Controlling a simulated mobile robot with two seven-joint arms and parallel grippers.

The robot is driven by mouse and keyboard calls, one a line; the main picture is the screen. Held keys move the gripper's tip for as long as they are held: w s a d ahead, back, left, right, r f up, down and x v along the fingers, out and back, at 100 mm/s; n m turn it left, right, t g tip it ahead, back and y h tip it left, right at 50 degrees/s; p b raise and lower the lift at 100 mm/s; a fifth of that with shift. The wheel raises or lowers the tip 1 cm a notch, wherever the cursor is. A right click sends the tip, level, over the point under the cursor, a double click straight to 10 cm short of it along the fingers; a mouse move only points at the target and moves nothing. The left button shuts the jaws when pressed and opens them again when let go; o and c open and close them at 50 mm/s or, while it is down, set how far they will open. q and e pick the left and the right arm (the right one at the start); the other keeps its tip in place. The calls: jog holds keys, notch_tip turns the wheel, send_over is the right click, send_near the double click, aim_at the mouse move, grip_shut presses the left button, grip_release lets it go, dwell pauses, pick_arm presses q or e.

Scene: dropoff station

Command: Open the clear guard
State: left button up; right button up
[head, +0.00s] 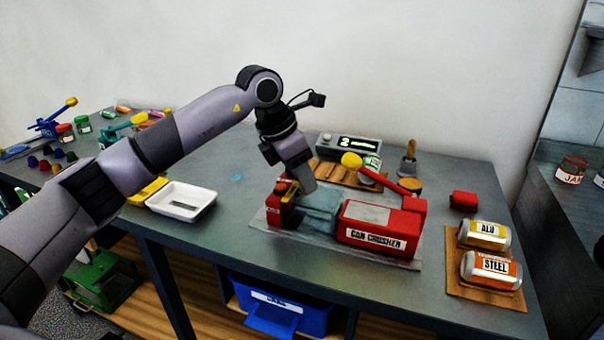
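The red can crusher (378,236) stands on a grey base plate near the front of the table, with its label facing me. A pale, see-through guard (318,208) lies over the gap between its red end block (283,212) and its main body. It looks lowered. The crusher's red lever with a yellow knob (351,160) slants up to the left. My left gripper (303,186) points down just above the guard's left part, beside a small yellow piece. I cannot tell whether it touches the guard or how its fingers stand. My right gripper is out of view.
A white tray (181,201) sits left of the crusher. Cans marked ALU (484,235) and STEEL (491,270) lie on a brown board at the right. A scale-like device (349,147) and a brush (408,158) stand behind. A blue bin (280,304) is below.

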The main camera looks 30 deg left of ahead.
pick_arm(q)
grip_shut()
jog(key=d, duration=0.6)
jog(key=w+d+p, duration=0.1)
jog(key=d, duration=0.3)
jog(key=shift+w+r, duration=0.1)
jog(key=shift+d, duration=0.5)
jog(key=o, duration=0.6)
grip_release()
jog(key=shift+a, duration=0.1)
jog(key=shift+c, duration=0.2)
